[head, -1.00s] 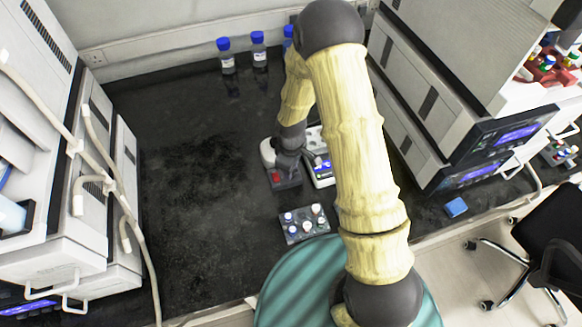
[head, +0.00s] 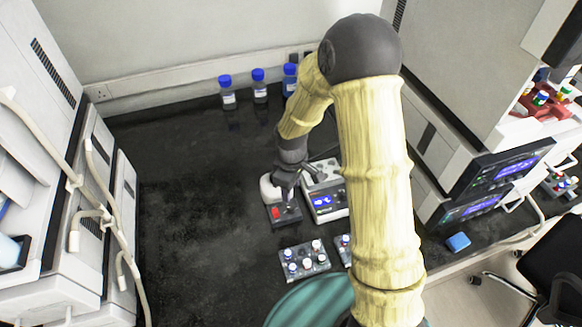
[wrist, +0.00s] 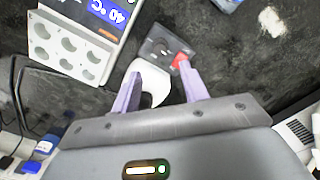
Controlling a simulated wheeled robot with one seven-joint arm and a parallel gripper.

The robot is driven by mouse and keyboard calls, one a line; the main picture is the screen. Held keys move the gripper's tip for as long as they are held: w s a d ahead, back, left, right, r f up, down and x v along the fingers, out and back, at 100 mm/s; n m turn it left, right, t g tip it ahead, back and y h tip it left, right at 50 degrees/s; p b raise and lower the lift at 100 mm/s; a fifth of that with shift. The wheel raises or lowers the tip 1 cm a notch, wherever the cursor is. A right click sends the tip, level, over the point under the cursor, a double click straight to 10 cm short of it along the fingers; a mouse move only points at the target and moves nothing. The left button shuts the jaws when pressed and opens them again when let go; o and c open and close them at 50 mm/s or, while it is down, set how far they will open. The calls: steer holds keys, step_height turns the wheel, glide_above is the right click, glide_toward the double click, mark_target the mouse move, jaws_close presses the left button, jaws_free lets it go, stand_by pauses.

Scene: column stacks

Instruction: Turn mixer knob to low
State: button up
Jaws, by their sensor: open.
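The mixer (head: 276,223) is a small unit with a dark base, a red switch and a white top part; it stands on the black bench in the head view. The wrist view shows its dark base (wrist: 157,38), the red switch (wrist: 179,60) and the white part (wrist: 152,82). A dark round spot on the base may be the knob, but its setting is too small to read. My gripper (head: 288,199) is directly above the mixer, pointing down. In the wrist view my gripper (wrist: 160,70) is open, its two purple fingers apart with nothing held between them.
A heating block (head: 324,188) with a blue display stands close at the mixer's right. A tube rack (head: 304,261) is in front, with another partly behind my arm. Blue-capped bottles (head: 259,86) stand at the back wall. The bench's left side is clear.

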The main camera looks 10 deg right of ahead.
step_height(320, 180, up, 9)
steer(key=shift+f, duration=0.15)
stand_by(0.5)
steer(key=s+d+r+m+t, duration=0.1)
steer(key=s+d+r+m, duration=0.1)
steer(key=s+d+m, duration=0.2)
steer(key=s+d+r+m+t, duration=0.1)
steer(key=s+d+r+m, duration=0.2)
steer(key=s+d+m, duration=0.2)
steer(key=s+m, duration=0.2)
steer(key=s, duration=0.1)
steer(key=shift+s+d+r+t+p, duration=0.2)
steer(key=shift+r+t+p, duration=0.1)
steer(key=shift+p, duration=0.1)
